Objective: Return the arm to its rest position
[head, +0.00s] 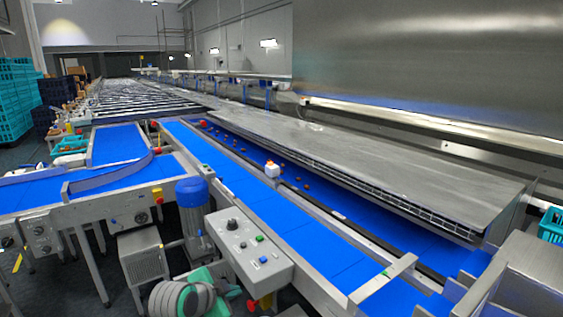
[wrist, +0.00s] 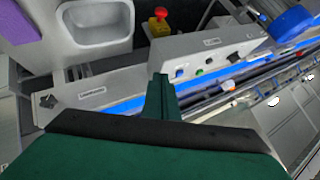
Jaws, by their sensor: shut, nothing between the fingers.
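My gripper (wrist: 162,96) shows in the wrist view as dark green fingers closed together, with nothing between them. It hangs in front of a grey control box (wrist: 218,55) and a blue belt strip, apart from both as far as I can tell. In the head view, grey and teal rounded parts of my arm show at the bottom edge, left of centre; the fingertips cannot be made out there.
The control box (head: 245,245) with buttons stands by the long blue belt (head: 225,180). A blue motor (head: 192,205) is beside it. Several dates lie on the belt behind. A grey basin (wrist: 97,22) and red stop button (wrist: 160,14) are near my gripper.

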